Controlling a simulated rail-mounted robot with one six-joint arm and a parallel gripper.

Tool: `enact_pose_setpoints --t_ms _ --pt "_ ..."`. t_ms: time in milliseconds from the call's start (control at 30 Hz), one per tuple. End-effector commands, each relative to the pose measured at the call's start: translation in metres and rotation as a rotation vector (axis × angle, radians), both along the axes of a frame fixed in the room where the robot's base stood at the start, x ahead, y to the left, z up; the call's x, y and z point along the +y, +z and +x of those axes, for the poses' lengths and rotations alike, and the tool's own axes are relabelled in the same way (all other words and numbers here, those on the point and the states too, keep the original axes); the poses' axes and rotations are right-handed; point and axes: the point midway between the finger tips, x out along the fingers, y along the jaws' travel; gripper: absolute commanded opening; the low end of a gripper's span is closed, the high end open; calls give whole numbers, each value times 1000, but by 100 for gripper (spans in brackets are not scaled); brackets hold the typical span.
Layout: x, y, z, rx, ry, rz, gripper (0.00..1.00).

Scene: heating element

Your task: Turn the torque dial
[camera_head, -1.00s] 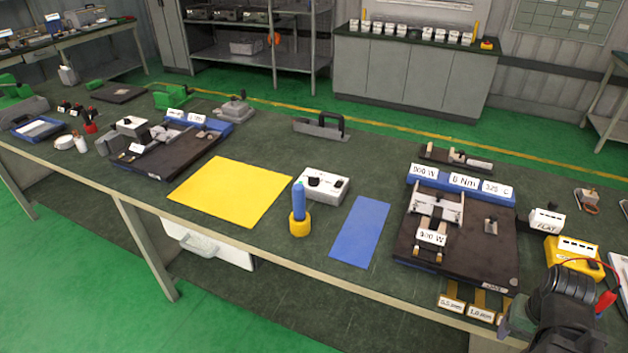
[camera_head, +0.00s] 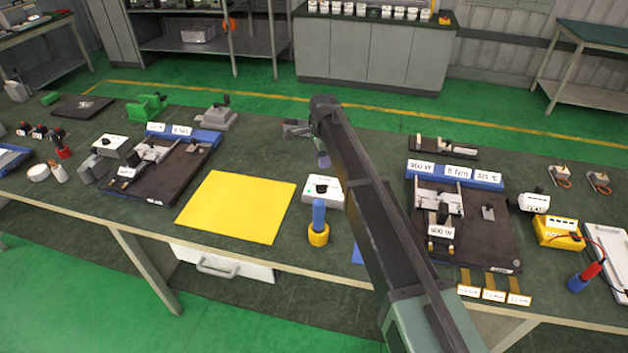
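A white box (camera_head: 318,190) with a dark knob on top stands in the middle of the bench. My arm covers its right part, where a second knob showed earlier. I cannot read which knob is the torque dial. A blue-handled tool (camera_head: 319,213) stands upright in a yellow base (camera_head: 318,236) just in front of the box. My arm rises from the bottom right and bends above and behind the box. A short wrist part hangs down at its far end. My gripper's fingers cannot be made out, and no contact with the box shows.
A yellow mat (camera_head: 236,207) lies left of the box. A blue mat (camera_head: 357,256) is mostly hidden by my arm. A dark fixture (camera_head: 485,245) with a blue label panel (camera_head: 480,181) stands right; another fixture (camera_head: 150,190) stands left. A yellow meter (camera_head: 556,233) is at far right.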

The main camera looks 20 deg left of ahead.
Motion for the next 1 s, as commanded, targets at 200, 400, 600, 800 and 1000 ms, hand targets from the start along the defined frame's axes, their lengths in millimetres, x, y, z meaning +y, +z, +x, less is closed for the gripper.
enact_pose_setpoints --t_ms 200,400,600,800,1000 --pt "0 -19 0 0 3 0 38" --pt "0 -66 0 0 4 0 38" --pt "0 -106 0 0 4 0 38" --pt "0 -110 0 0 4 0 38" --pt "0 -108 0 0 5 0 31"
